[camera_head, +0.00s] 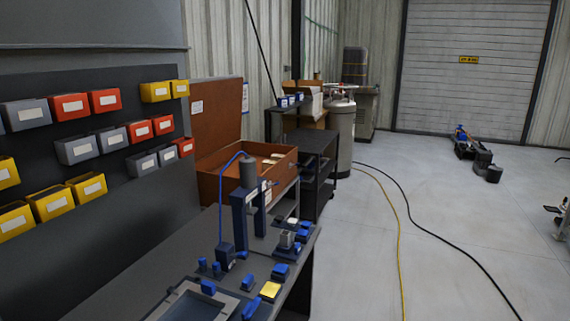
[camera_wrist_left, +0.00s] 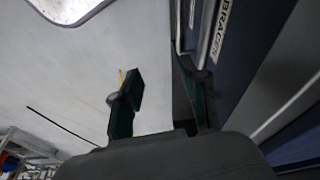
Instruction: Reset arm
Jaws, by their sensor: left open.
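My left gripper (camera_wrist_left: 162,100) shows in the left wrist view, with two dark green fingers apart and nothing between them. Its dark body fills the bottom of that view. Neither gripper can be made out in the head view. My right gripper is in neither view.
In the head view, a workbench (camera_head: 140,275) holds a blue-and-grey press fixture (camera_head: 243,215) and an open brown case (camera_head: 215,165). Yellow, red and grey bins (camera_head: 86,188) hang at left. A yellow cord (camera_head: 398,225) and black cable (camera_head: 430,230) cross the otherwise mostly clear floor.

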